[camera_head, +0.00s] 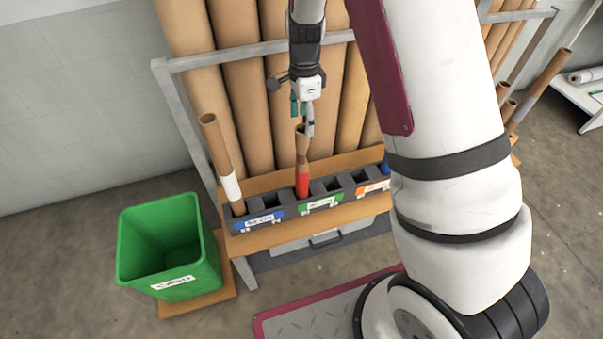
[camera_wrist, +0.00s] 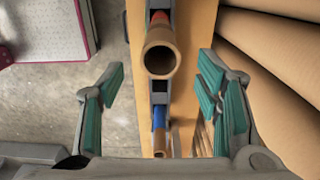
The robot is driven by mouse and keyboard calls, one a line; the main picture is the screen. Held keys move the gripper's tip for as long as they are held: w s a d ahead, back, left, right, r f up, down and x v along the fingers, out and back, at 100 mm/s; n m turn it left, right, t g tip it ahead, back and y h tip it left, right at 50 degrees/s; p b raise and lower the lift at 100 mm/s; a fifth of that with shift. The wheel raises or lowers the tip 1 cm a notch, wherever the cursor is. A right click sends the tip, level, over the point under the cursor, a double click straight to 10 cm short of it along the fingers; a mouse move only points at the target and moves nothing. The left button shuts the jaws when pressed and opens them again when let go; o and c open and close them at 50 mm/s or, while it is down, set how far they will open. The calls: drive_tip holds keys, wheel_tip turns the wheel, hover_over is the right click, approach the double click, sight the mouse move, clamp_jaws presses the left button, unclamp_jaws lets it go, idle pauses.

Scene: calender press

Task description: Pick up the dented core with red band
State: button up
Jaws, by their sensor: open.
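The dented core (camera_head: 302,155) stands nearly upright in the rack slot with the green label. Its red band (camera_head: 302,185) is near the bottom, and its brown upper part looks pinched in. In the wrist view the open top of this core (camera_wrist: 160,60) faces me, with some red showing beyond it. My gripper (camera_head: 303,112) is just above the core's top, pointing down. In the wrist view my gripper (camera_wrist: 160,82) is open, its teal pads to the left and right of the core's line, with clear gaps on both sides. I cannot tell exactly how deep the fingertips reach.
A core with a white band (camera_head: 230,186) leans in the slot at the left. A core with a blue band (camera_wrist: 159,125) stands farther along the rack. Large brown rolls (camera_head: 245,95) stand close behind. A green bin (camera_head: 205,272) is at lower left.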

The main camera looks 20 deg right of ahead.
sight(302, 141)
drive_tip(key=f, duration=0.8)
drive_tip(key=shift+a+f, duration=0.1)
drive_tip(key=shift+a, duration=0.1)
drive_tip(key=shift+c, duration=0.3)
clamp_jaws()
